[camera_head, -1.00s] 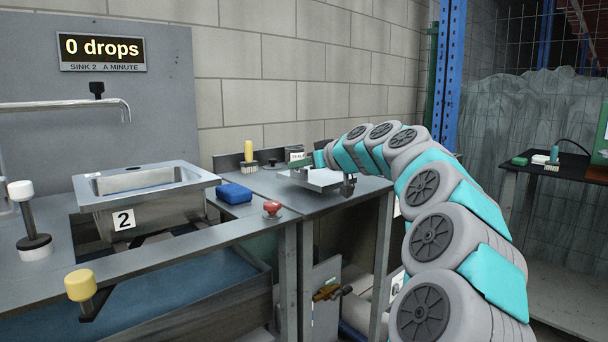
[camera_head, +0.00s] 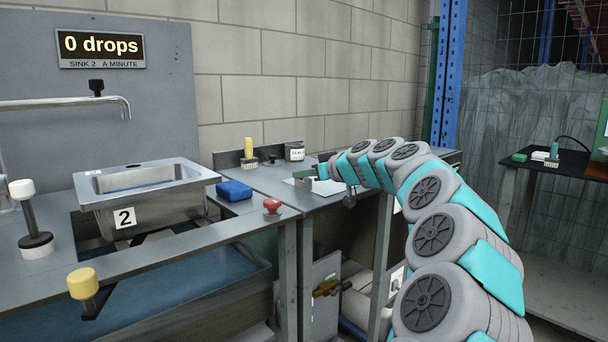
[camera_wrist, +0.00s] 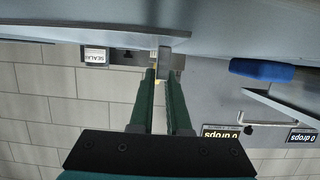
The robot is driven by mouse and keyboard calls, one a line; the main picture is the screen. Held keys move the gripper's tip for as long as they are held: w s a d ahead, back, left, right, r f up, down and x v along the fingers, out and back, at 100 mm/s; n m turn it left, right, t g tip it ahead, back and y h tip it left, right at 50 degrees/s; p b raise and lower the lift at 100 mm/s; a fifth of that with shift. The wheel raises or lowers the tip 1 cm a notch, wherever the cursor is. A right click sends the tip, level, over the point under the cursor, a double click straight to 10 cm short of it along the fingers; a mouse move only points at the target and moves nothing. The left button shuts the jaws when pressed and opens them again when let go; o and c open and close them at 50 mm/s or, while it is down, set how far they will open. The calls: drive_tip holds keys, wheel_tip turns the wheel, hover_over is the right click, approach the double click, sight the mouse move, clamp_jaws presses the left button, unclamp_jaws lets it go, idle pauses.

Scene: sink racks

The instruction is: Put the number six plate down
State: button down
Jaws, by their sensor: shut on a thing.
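My gripper (camera_head: 308,173) reaches over the right-hand bench, low above its top. In the wrist view its green fingers (camera_wrist: 163,74) are shut on a small grey tab. The tab appears joined to a thin, pale plate (camera_wrist: 100,34) seen nearly edge-on. In the head view the pale plate (camera_head: 318,188) is flat and level, at or just above the bench top (camera_head: 262,182). I cannot tell whether it touches the bench. No number shows on the plate from these views.
A labelled jar (camera_head: 295,152) and a yellow-handled brush (camera_head: 249,153) stand at the bench's back. A blue sponge (camera_head: 234,192) and a red button (camera_head: 272,207) are to the left, near sink 2 (camera_head: 140,190). The bench front edge is close to the plate.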

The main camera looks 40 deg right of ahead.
drive_tip(key=c, duration=0.9)
unclamp_jaws()
drive_tip(key=b+v, duration=0.1)
drive_tip(key=v, duration=1.1)
